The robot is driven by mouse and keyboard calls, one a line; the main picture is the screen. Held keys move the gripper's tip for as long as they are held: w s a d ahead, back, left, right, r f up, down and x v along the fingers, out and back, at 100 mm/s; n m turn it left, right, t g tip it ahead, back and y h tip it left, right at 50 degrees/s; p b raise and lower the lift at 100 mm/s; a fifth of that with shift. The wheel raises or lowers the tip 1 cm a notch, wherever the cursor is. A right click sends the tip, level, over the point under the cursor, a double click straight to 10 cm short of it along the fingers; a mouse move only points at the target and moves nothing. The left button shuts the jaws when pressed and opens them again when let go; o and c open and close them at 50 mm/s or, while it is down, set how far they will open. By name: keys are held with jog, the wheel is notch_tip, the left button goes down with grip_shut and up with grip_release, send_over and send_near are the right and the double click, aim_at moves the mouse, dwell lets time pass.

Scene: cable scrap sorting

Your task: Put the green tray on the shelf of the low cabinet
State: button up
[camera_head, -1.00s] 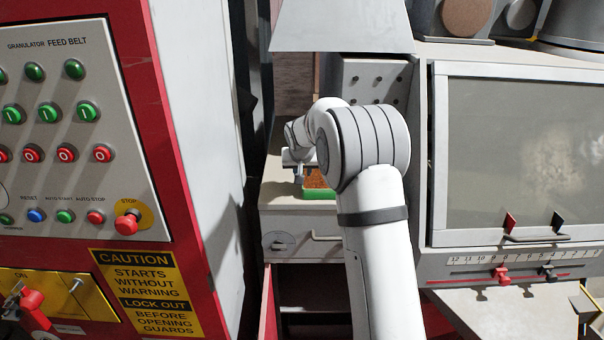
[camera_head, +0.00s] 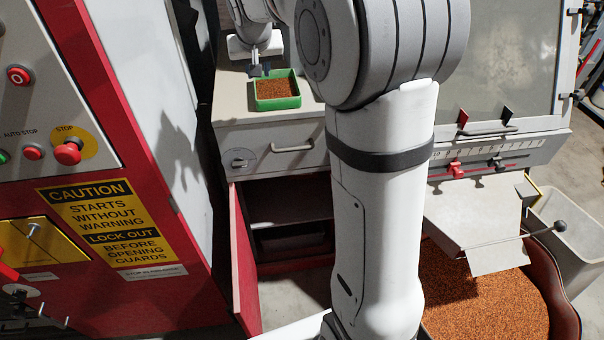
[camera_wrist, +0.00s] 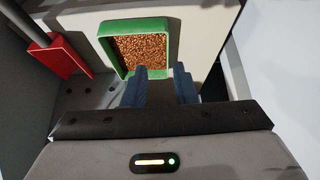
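The green tray (camera_head: 279,103), filled with copper-brown granules, sits on top of the low cabinet (camera_head: 225,102). In the wrist view the tray (camera_wrist: 103,48) lies just beyond my fingertips. My gripper (camera_head: 260,71) is at the tray's far left side in the head view. In the wrist view my gripper's (camera_wrist: 160,76) two fingers are apart, with nothing clearly held between them; whether they touch the rim I cannot tell. Below the drawer, the cabinet is open and shows its shelf (camera_head: 290,214) in a dark compartment, partly hidden by my arm.
The red cabinet door (camera_head: 243,265) stands open on the left. A red control panel machine (camera_head: 110,130) is close on the left. On the right are a machine with a slanted window (camera_head: 500,70) and a bin of granules (camera_head: 475,305). A red piece (camera_wrist: 65,57) shows in the wrist view.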

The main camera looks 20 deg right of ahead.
jog(key=s+g, duration=0.1)
jog(key=s, duration=1.4)
jog(key=shift+n, duration=0.4)
jog(key=shift+o, duration=0.4)
jog(key=s+f, duration=0.3)
jog(key=s, duration=0.6)
jog(key=s+f+n+g+y, duration=0.1)
jog(key=s+f, duration=0.2)
jog(key=s, duration=0.6)
jog(key=shift+s+a, duration=0.3)
jog(key=shift+o, duration=0.4)
jog(key=shift+s+f+g, duration=0.25)
jog(key=shift+g, duration=0.05)
